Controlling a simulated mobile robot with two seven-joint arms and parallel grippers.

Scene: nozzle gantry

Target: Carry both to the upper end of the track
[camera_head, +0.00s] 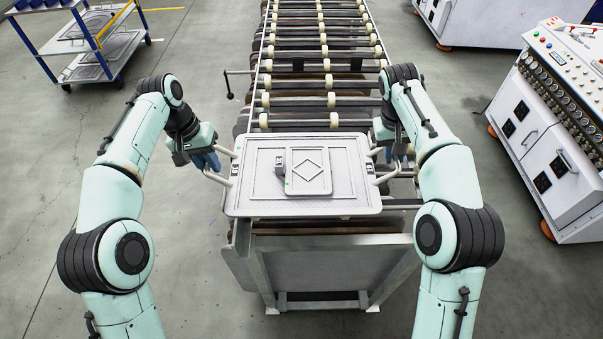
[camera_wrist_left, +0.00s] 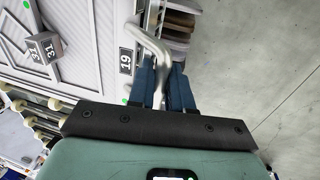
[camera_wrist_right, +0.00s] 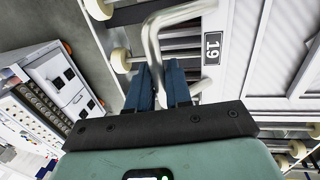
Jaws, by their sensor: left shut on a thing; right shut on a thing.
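A flat light-grey tray (camera_head: 240,205) with a raised diamond panel is at the near end of the roller track (camera_head: 322,60), looking level. Number 19 labels show by its handles in both wrist views. A small grey block (camera_head: 262,182) marked 31 sits on the tray, left of the diamond; it also shows in the left wrist view (camera_wrist_left: 43,48). My left gripper (camera_head: 212,163) is shut on the tray's left bent-tube handle (camera_wrist_left: 152,45). My right gripper (camera_head: 398,152) is shut on the right handle (camera_wrist_right: 153,45). Whether the tray touches the rollers is unclear.
The track runs straight away from me, its pale rollers empty beyond the tray. A blue-framed cart (camera_head: 85,45) stands at the far left. A white control console (camera_head: 550,125) stands at the right, with another white cabinet (camera_head: 480,22) behind. Grey floor is clear beside the track.

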